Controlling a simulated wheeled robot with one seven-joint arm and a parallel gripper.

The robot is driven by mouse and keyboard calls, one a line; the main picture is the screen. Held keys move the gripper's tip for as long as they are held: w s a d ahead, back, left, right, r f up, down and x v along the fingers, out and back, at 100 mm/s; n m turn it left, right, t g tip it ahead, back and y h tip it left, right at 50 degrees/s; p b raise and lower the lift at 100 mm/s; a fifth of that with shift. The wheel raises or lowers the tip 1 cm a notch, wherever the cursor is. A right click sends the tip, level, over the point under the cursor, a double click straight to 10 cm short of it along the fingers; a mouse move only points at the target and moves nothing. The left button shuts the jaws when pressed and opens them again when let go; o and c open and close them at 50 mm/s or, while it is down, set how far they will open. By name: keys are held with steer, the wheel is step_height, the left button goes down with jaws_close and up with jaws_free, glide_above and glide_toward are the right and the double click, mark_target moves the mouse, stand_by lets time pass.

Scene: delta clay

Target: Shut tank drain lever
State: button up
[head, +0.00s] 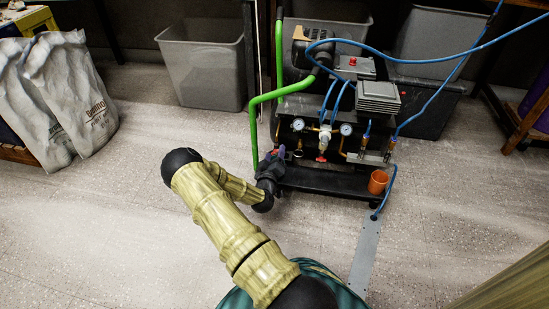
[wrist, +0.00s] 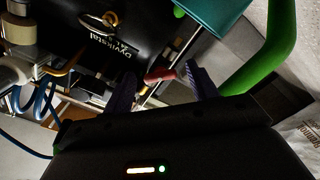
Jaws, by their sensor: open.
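A small red lever (wrist: 160,75) shows in the wrist view, in front of the black tank (wrist: 125,30) and near a thin metal rod. I take it for the drain lever; its valve body is not clear. My gripper (wrist: 162,88) is open, with its dark purple fingers on either side of the red lever as seen from the wrist. I cannot tell whether either finger touches it. In the head view my gripper (head: 283,154) is at the lower left of the compressor (head: 335,110), beside the green handle, and the arm hides the lever's surroundings.
The green tube handle (head: 254,125) rises close to my gripper and also shows in the wrist view (wrist: 270,50). White sacks (head: 70,95) stand at left.

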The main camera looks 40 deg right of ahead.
steer(key=c, duration=1)
steer(key=shift+r+m+p, duration=0.1)
steer(key=shift+m+p, duration=0.4)
steer(key=shift+p, duration=0.05)
steer(key=m+p, duration=0.3)
steer(key=shift+s, duration=0.1)
steer(key=m+p, duration=0.2)
steer(key=shift+m, duration=0.4)
steer(key=shift+m+p, duration=1)
steer(key=shift+m, duration=0.1)
steer(key=shift+a, duration=0.1)
steer(key=shift+f, duration=0.2)
